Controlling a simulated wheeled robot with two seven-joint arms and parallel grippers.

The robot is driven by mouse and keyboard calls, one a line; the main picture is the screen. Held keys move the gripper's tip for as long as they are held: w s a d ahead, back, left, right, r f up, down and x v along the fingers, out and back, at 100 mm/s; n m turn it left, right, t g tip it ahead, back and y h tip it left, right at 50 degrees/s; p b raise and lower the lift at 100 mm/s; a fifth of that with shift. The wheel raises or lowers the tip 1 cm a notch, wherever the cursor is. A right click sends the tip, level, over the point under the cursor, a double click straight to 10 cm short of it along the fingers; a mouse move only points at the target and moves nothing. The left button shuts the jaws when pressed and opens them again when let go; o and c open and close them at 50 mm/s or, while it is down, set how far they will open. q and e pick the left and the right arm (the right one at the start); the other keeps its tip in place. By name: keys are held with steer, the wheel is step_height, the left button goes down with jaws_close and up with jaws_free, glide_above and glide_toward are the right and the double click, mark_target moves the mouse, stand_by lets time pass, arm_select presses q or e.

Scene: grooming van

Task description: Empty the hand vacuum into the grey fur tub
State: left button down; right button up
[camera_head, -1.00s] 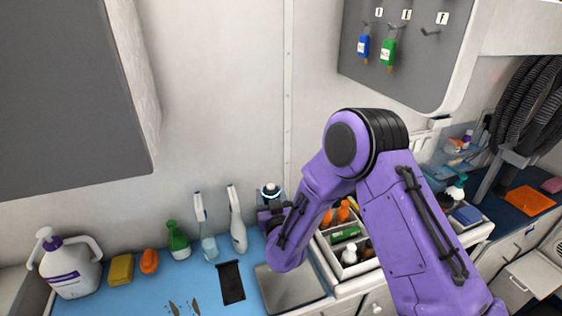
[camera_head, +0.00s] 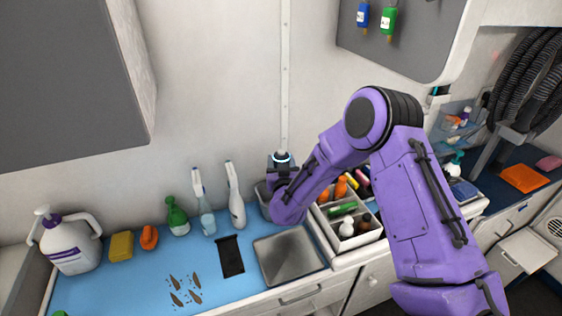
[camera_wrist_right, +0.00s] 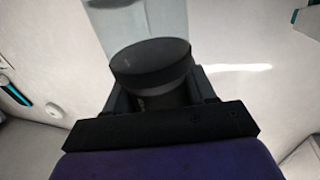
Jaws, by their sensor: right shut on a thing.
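My right arm comes in from the right in the head view. Its gripper (camera_head: 281,172) is up near the back wall, above the rear of the counter. In the right wrist view the gripper (camera_wrist_right: 160,88) is shut on a round black part of the hand vacuum (camera_wrist_right: 150,62), with a pale see-through section beyond it. In the head view a dark piece with a light blue ring shows at the gripper; I cannot tell which part it is. A grey tub (camera_head: 263,193), probably the fur tub, stands below it, mostly hidden by my arm. My left gripper is not in view.
A metal tray (camera_head: 288,258) and black strip (camera_head: 230,257) lie on the blue counter (camera_head: 120,285), near dark tufts (camera_head: 185,290). Spray bottles (camera_head: 236,203) and a large jug (camera_head: 68,245) line the wall. A divided caddy (camera_head: 345,220) stands right of my gripper.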

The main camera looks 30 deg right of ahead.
steer(key=shift+w, duration=0.1)
steer(key=shift+f+b, duration=0.4)
steer(key=shift+f, duration=0.05)
stand_by(1.1)
steer(key=shift+r+p, duration=0.85)
steer(key=shift+r, duration=0.2)
steer(key=shift+f+b, duration=0.9)
steer(key=shift+f, duration=0.15)
stand_by(0.6)
